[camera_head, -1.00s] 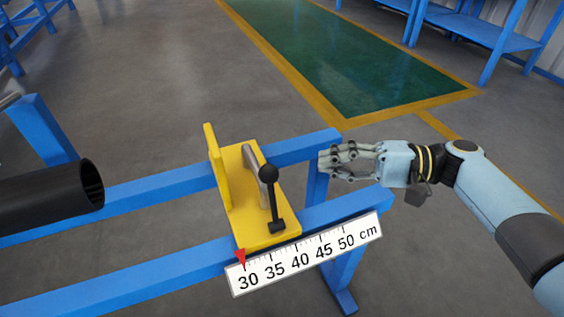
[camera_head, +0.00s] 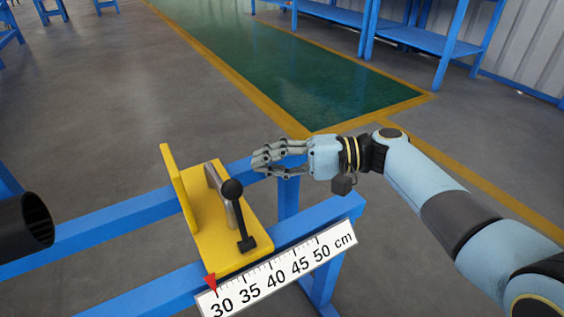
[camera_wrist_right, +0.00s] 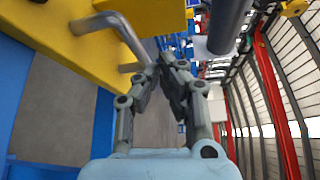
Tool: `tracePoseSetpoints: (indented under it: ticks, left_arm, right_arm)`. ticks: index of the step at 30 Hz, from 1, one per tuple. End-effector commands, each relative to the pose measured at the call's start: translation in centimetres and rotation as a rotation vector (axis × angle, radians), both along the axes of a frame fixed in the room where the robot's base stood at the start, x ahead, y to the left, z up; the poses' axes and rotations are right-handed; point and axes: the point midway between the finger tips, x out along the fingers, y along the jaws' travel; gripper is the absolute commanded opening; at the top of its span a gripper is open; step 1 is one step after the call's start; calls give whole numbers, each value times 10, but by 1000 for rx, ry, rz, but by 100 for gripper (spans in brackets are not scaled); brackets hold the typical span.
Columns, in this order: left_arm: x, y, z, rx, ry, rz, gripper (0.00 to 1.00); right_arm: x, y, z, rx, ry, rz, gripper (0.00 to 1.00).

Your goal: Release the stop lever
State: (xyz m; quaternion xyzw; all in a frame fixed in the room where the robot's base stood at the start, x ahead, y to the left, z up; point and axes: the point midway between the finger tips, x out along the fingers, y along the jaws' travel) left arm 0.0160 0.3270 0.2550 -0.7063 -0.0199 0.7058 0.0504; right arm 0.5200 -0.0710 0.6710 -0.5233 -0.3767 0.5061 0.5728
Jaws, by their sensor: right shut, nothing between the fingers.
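The stop lever (camera_head: 237,213) is a black handle with a round ball knob, standing upright on the yellow stop block (camera_head: 213,245). A grey bent bar (camera_head: 217,190) rises beside it. The block sits across the blue rails, and a red pointer (camera_head: 211,283) at its front corner is near the 30 mark of the scale. My right gripper (camera_head: 258,161) is to the right of and beyond the lever, apart from it. Its fingers are together and empty. In the right wrist view the closed fingertips (camera_wrist_right: 172,62) appear near a grey bar (camera_wrist_right: 105,25) on the yellow block. My left gripper is not in view.
A black pipe (camera_head: 24,222) with an open end lies at the left. Blue rails (camera_head: 110,222) run under the block. A white centimetre scale (camera_head: 280,270) is fixed along the front rail. A green floor area (camera_head: 290,70) and blue benches (camera_head: 420,40) are beyond.

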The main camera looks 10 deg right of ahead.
Motion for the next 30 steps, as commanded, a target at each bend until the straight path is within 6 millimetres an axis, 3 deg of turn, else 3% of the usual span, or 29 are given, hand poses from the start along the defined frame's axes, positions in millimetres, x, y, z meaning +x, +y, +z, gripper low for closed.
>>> tracePoseSetpoints:
  ticks: [7, 9, 15, 21, 30]
  left_arm:
    - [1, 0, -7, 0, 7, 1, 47]
    - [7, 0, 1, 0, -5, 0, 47]
    - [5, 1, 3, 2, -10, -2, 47]
    - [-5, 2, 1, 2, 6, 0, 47]
    - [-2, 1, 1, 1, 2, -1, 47]
  right_arm:
    - [11, 52, -6, 3, 0, 0, 0]
    - [-4, 47, -2, -2, 0, -1, 0]
    - [-25, 44, 2, -1, 0, -1, 0]
    - [-29, 43, 3, 0, 0, 0, 0]
    - [-29, 43, 2, 1, -2, 0, 0]
